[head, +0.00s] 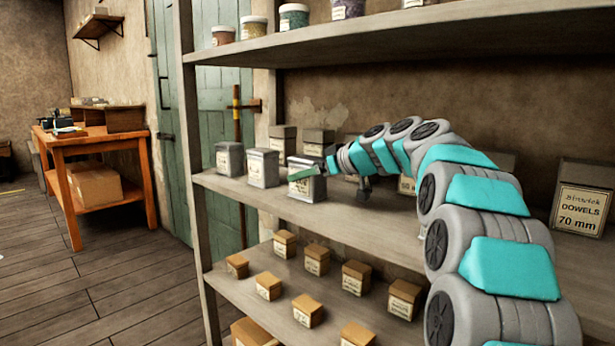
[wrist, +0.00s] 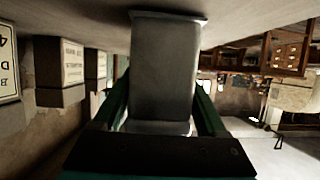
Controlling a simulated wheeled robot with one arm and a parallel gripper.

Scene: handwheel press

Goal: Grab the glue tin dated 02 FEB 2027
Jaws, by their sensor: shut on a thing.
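My gripper (head: 303,174) is at the front of the middle shelf, with its green fingers around a grey metal tin (head: 307,188). In the wrist view, which looks upside down, my gripper (wrist: 162,100) is shut on this tin (wrist: 165,65), one finger on each side. The tin appears upright with its base at the shelf. Its pale label is partly covered and its date is unreadable. Two similar grey tins stand to its left, a nearer one (head: 263,168) and a farther one (head: 229,159). Their label dates are too small to read.
The middle shelf (head: 350,214) also holds labelled boxes behind, including a dowels box (head: 580,198) at right. Small cardboard boxes (head: 316,259) stand on the shelf below, and jars (head: 293,18) on the shelf above. A shelf post (head: 188,130) stands at left; floor beyond is open.

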